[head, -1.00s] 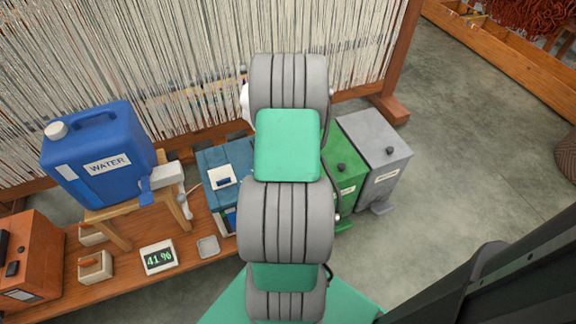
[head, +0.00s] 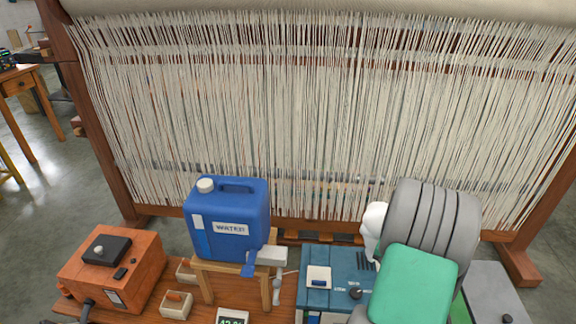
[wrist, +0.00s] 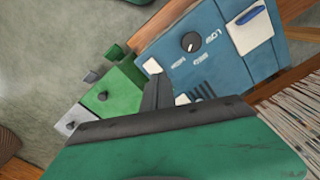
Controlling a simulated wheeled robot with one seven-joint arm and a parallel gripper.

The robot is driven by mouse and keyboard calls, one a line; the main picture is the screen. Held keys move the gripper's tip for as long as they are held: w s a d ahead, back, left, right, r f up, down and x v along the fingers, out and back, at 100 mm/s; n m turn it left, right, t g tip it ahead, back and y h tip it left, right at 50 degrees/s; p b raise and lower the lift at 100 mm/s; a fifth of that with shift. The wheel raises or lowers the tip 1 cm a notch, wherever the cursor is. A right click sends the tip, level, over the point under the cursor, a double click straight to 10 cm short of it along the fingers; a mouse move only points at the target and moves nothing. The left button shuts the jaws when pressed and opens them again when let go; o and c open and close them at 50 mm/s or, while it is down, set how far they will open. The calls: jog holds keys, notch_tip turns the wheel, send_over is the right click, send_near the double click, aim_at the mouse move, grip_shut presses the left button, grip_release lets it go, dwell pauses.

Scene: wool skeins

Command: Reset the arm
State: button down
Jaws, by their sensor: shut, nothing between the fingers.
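My arm, with grey ribbed joints and green covers, rises at the lower right of the head view and hides part of the blue machine behind it. My gripper (wrist: 157,93) shows in the wrist view as dark, narrow fingers beyond a green housing; it is shut and holds nothing. It appears in front of the blue machine (wrist: 235,75), which has a black dial, and beside a green bin (wrist: 122,85). In the head view the gripper itself is hidden by the arm.
A blue water can (head: 228,238) stands on a small wooden stool (head: 207,285). An orange box (head: 112,268) is at the left. A large loom with pale threads (head: 300,110) spans the back. A grey bin (head: 492,290) stands right of my arm. Open floor lies far left.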

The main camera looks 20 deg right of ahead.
jog(key=w+a+r+n+t+p, duration=0.1)
jog(key=w+a+r+n+p, duration=0.3)
jog(key=a+r, duration=0.65)
jog(key=w+a+r+n+p, duration=0.25)
jog(key=a+r+p, duration=0.4)
jog(key=r, duration=0.75)
jog(key=s+a+r+n+t+p, duration=0.1)
jog(key=s+a+r+n+p, duration=0.1)
jog(key=a+r, duration=0.4)
jog(key=s+a+r+n+t+p, duration=0.1)
jog(key=s+a+r+n+p, duration=0.2)
jog(key=a+r, duration=0.3)
jog(key=a, duration=0.5)
jog(key=shift+s+a+p, duration=0.3)
jog(key=shift+a+p, duration=0.05)
jog(key=shift+a, duration=0.05)
